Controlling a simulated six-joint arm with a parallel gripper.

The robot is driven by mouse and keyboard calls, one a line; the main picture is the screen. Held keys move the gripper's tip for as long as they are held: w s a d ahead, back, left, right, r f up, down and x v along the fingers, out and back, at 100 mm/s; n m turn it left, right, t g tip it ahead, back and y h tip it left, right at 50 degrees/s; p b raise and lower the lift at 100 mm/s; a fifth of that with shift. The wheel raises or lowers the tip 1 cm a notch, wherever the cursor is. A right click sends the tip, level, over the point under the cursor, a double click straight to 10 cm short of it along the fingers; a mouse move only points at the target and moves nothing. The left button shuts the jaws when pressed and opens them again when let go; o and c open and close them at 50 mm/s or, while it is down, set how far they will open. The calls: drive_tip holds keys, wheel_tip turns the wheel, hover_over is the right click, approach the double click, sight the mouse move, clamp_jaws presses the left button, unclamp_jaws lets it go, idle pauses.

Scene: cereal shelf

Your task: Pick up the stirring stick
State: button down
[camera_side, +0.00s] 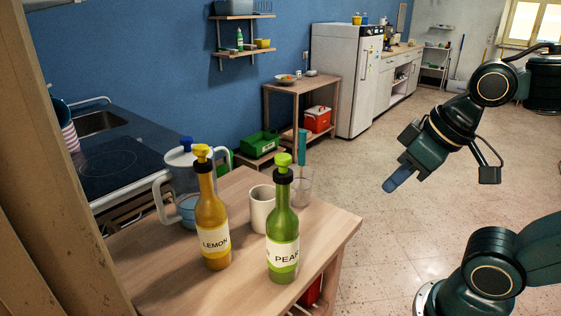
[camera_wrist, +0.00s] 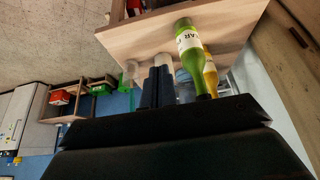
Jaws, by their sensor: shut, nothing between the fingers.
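The teal stirring stick (camera_side: 302,147) stands upright in a clear glass (camera_side: 301,188) on the wooden table, behind the green bottle. My gripper (camera_side: 391,187) is in the air to the right of the table, apart from the stick and glass. Its blue fingers are together with nothing between them. In the wrist view the dark fingers (camera_wrist: 158,80) point towards the table and partly cover the things on it.
A white mug (camera_side: 261,209) stands left of the glass. A yellow LEMON bottle (camera_side: 211,232) and a green PEAR bottle (camera_side: 282,238) stand at the front of the table (camera_side: 150,268). A clear pitcher (camera_side: 183,178) with a blue lid stands behind them. Space between gripper and table is clear.

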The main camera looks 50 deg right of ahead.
drive_tip(key=c, duration=2.1)
unclamp_jaws()
drive_tip(key=shift+o, duration=0.6)
drive_tip(key=shift+w, duration=0.1)
drive_tip(key=w+d+n+g+h, duration=0.1)
drive_tip(key=w+d+n+h, duration=0.2)
drive_tip(key=w, duration=0.5)
drive_tip(key=w+d+n+g+h, duration=0.1)
drive_tip(key=w+d+n, duration=0.1)
drive_tip(key=w+n, duration=0.45)
drive_tip(key=w+f+n+g+h, duration=0.1)
drive_tip(key=w+f+n, duration=0.3)
drive_tip(key=w, duration=0.4)
drive_tip(key=w+d+f+n+g+h, duration=0.1)
drive_tip(key=w+f+n+g+h, duration=0.1)
drive_tip(key=w+f+n+h, duration=0.2)
drive_tip(key=w+f+n, duration=0.1)
drive_tip(key=w, duration=0.2)
drive_tip(key=shift+w+f, duration=0.35)
